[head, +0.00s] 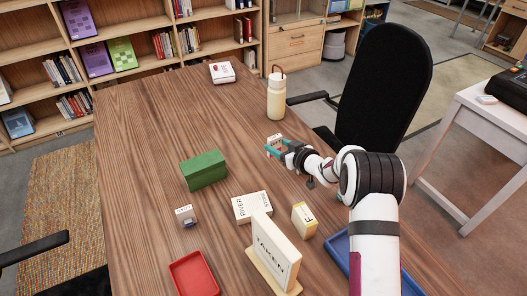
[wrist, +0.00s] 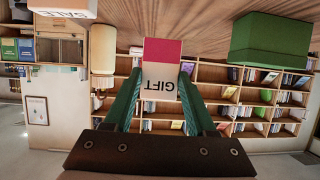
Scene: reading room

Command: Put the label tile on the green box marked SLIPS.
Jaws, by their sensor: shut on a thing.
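The green box (head: 204,170) stands on the wooden table left of my gripper in the head view. It also shows at the upper right of the wrist view (wrist: 270,42); no SLIPS lettering is readable on it. My gripper (head: 275,147) has teal fingers and is shut on a small white and red tile lettered GIFT (wrist: 161,78). The tile sits between the fingertips in the wrist view, its lettering upside down. My gripper holds it apart from the green box, over the table's right side. The tile is small and partly hidden by the fingers in the head view.
A cream bottle (head: 276,98) stands behind my gripper. Nearer are a white RIVER block (head: 252,207), a yellow block (head: 304,221), a TAKEN sign (head: 275,250), a small white-blue block (head: 185,216), a red tray (head: 193,275) and a blue tray (head: 338,248).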

